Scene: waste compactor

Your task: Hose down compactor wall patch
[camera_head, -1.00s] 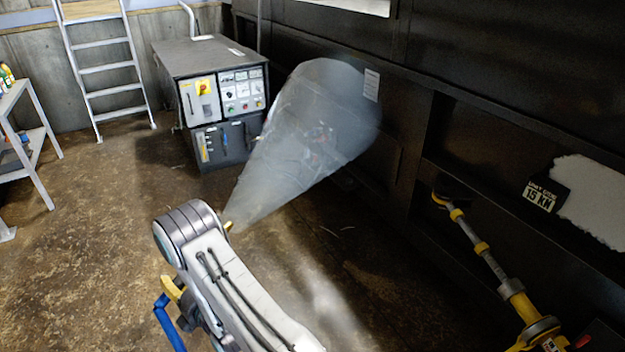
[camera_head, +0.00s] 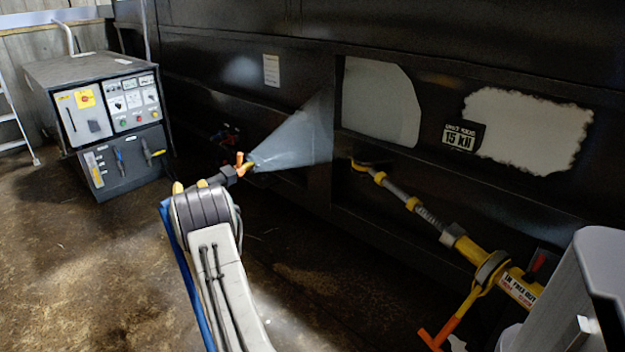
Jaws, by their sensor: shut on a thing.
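The dark compactor wall (camera_head: 290,105) carries a smooth pale grey patch (camera_head: 380,105) and, farther right, a white patch with ragged edges (camera_head: 535,132). My gripper (camera_head: 228,174) is shut on a spray nozzle (camera_head: 242,166) with orange and yellow parts; the fingers are mostly hidden behind my arm. A translucent spray cone (camera_head: 300,140) leaves the nozzle to the right and ends by the upright rib just left of the grey patch. A blue hose (camera_head: 190,275) runs down beside my arm.
The brown floor at left is clear.

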